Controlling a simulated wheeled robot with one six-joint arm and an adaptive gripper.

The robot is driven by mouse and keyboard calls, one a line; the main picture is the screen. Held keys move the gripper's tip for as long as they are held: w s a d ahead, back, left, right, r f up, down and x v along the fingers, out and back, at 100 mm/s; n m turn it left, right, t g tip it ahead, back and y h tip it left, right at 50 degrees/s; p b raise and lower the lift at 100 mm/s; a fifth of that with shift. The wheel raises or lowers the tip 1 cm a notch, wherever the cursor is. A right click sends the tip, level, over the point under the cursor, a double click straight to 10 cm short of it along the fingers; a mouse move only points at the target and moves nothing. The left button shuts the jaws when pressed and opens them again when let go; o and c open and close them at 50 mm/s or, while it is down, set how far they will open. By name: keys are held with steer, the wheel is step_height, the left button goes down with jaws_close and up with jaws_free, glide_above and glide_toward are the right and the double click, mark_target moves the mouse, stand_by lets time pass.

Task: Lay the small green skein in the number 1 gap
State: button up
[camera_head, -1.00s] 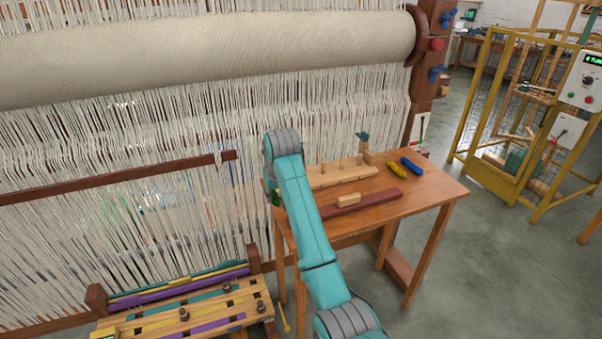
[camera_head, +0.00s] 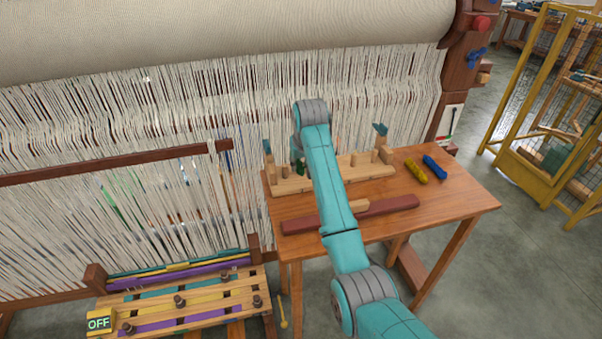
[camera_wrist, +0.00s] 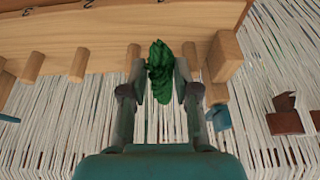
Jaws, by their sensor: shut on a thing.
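The small green skein (camera_wrist: 160,70) is held between the fingers of my gripper (camera_wrist: 163,82) in the wrist view. In the head view the skein (camera_head: 301,164) shows as a dark green patch beside my arm. The wooden peg rack (camera_head: 360,176) lies along the back of the table, partly hidden by my arm. In the wrist view the rack (camera_wrist: 105,40) appears upside down, with figures 3 and 2 readable; no 1 is readable. The skein appears between two pegs near the rack's end block (camera_wrist: 224,57). I cannot tell whether it touches the rack.
A yellow skein (camera_head: 416,171) and a blue skein (camera_head: 434,168) lie at the table's right. Loom threads (camera_head: 180,140) hang close behind. The table's front right (camera_head: 440,205) is clear.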

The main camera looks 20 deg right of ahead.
mark_target(300, 173)
steer(key=shift+a+f, duration=0.1)
steer(key=shift+f, duration=1.8)
steer(key=shift+f, duration=0.1)
steer(key=o, duration=0.9)
steer(key=shift+o, duration=0.2)
steer(key=v, duration=1.2)
